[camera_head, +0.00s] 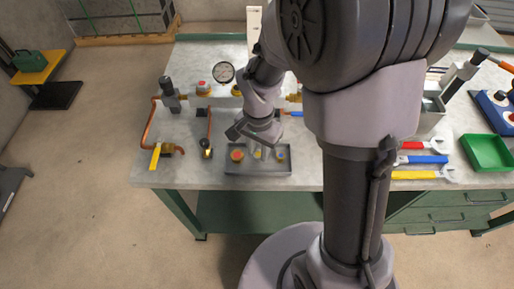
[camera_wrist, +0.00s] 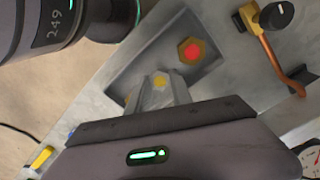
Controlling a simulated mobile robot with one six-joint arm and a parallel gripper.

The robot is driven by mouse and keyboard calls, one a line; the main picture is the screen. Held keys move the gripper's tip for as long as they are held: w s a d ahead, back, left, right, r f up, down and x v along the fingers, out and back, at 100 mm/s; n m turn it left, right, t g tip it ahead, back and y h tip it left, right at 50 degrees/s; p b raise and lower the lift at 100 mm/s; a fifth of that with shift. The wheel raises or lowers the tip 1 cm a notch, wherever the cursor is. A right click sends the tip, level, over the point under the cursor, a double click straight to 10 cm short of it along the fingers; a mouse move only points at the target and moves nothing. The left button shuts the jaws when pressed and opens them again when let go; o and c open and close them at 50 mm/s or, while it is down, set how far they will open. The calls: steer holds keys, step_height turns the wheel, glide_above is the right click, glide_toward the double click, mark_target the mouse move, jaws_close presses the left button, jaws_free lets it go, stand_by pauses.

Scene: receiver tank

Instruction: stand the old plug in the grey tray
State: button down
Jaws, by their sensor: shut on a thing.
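The grey tray (camera_head: 258,173) lies near the bench's front edge; it also shows in the wrist view (camera_wrist: 148,52). My gripper (camera_head: 259,152) points down over the middle of the tray. In the wrist view its fingers (camera_wrist: 160,86) are shut on a small brass-coloured piece, which I take as the old plug (camera_wrist: 160,80); the fingers hide most of it. I cannot tell whether it touches the tray floor. A brass plug with a red top (camera_head: 237,155) stands in the tray's left part, apart from my fingers. A blue-marked piece (camera_head: 281,155) is in the right part.
Behind the tray are a pressure gauge (camera_head: 223,72), a red-topped fitting (camera_head: 203,88) and a copper pipe (camera_head: 150,125). A yellow-handled valve (camera_head: 155,156) is at left. Wrenches (camera_head: 422,160) and a green bin (camera_head: 487,152) lie at right. Bare bench shows left of the tray.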

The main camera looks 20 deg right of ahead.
mark_target(258, 154)
steer(key=shift+f, duration=0.2)
steer(key=shift+f, duration=0.2)
steer(key=c, duration=1.1)
jaws_free()
steer(key=shift+c, duration=0.2)
step_height(258, 154, up, 12)
steer(key=p, duration=0.6)
steer(key=s+a+r+n+t+y, duration=0.2)
steer(key=s+r+n+t, duration=0.3)
steer(key=s+r, duration=0.8)
steer(key=shift+a+r+t, duration=0.4)
steer(key=shift+a+r, duration=0.05)
steer(key=shift+r, duration=0.1)
